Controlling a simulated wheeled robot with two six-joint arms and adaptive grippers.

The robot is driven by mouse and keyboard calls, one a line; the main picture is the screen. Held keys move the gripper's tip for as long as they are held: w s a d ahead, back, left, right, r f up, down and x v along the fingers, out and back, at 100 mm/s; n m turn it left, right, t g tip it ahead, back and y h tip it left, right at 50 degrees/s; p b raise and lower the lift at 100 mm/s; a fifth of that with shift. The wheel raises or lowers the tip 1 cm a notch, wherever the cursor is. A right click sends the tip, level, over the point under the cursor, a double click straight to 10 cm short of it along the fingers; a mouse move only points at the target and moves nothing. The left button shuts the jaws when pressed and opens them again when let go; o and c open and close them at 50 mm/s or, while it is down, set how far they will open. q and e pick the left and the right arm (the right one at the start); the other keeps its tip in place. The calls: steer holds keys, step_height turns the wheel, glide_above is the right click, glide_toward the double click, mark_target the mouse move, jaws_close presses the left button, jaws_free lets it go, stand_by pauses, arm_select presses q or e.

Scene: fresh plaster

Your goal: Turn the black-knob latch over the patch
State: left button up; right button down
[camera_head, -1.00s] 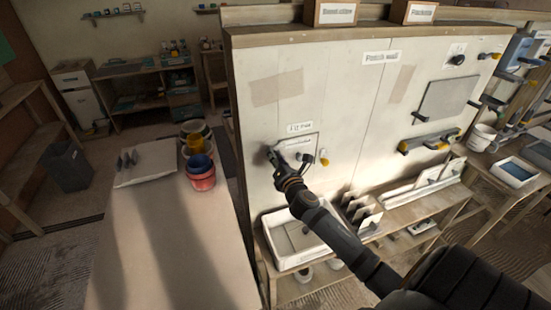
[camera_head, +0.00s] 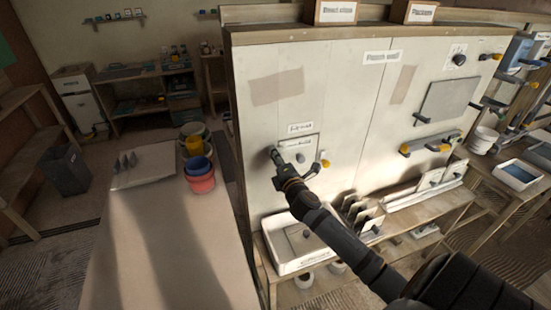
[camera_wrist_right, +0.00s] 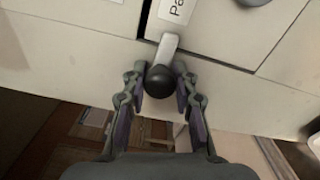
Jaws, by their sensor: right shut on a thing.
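The patch (camera_head: 300,152) is a small pale panel set in the wall, with a paper label above it in the head view. In the right wrist view the patch (camera_wrist_right: 225,35) fills the upper middle, with a dark seam around its edge. The latch (camera_wrist_right: 168,45) is a short pale bar whose far end reaches the seam at the patch's edge. Its round black knob (camera_wrist_right: 158,82) lies between the fingers of my right gripper (camera_wrist_right: 160,88), which is shut on it. In the head view my right gripper (camera_head: 277,158) is at the patch's left side. My left gripper is out of view.
A yellow-knobbed latch (camera_head: 322,164) sits right of the patch. A white tray (camera_head: 290,266) and upright plates (camera_head: 362,216) stand on the bench below. Stacked buckets (camera_head: 200,180) stand on the table to the left. More knobs and handles are on the wall at right.

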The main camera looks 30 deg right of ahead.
stand_by(0.4)
steer(key=c, duration=1)
jaws_free()
steer(key=v, duration=1.2)
